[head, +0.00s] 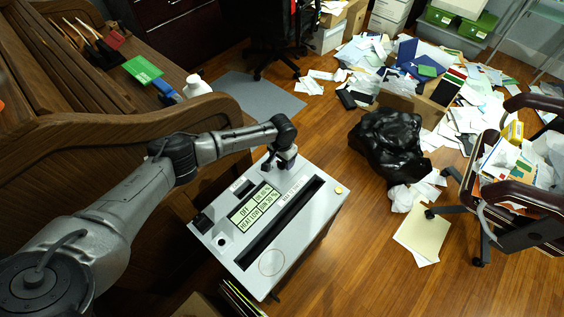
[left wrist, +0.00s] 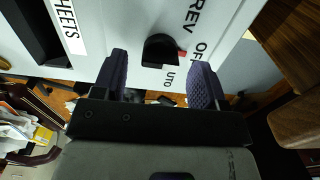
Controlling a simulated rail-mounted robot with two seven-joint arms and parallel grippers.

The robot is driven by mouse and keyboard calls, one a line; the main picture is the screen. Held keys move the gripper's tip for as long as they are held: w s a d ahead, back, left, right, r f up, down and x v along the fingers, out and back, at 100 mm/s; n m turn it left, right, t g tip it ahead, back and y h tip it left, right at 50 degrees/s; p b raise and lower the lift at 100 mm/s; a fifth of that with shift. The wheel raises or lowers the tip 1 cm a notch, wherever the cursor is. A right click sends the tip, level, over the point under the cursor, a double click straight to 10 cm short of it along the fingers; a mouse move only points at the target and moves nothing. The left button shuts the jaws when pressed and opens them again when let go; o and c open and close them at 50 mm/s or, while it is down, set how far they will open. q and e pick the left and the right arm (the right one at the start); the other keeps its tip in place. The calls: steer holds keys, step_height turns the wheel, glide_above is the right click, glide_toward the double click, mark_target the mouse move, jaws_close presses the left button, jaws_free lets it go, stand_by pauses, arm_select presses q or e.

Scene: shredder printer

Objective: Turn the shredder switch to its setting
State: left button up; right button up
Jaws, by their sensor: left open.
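The shredder (head: 315,212) is a light grey box with a dark slot and a display, standing in the middle of the head view. Its switch (left wrist: 160,50) is a round black knob with a red mark, seen in the left wrist view. Labels REV, OFF and a partly covered "UTO" surround it; the red mark points towards OFF. My left gripper (head: 281,164) is over the far end of the shredder top and hides the switch in the head view. In the wrist view the left gripper (left wrist: 158,72) is open, its purple fingertips on either side of the knob. I cannot tell whether they touch it. My right gripper is out of view.
A wooden roll-top desk (head: 150,190) stands close on the left. A black trash bag (head: 388,145) lies right of the shredder, with scattered papers (head: 470,95) behind. A chair piled with papers (head: 520,200) is at the right.

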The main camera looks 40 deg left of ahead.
arm_select(q)
steer(key=shift+f, duration=0.5)
steer(key=c, duration=0.9)
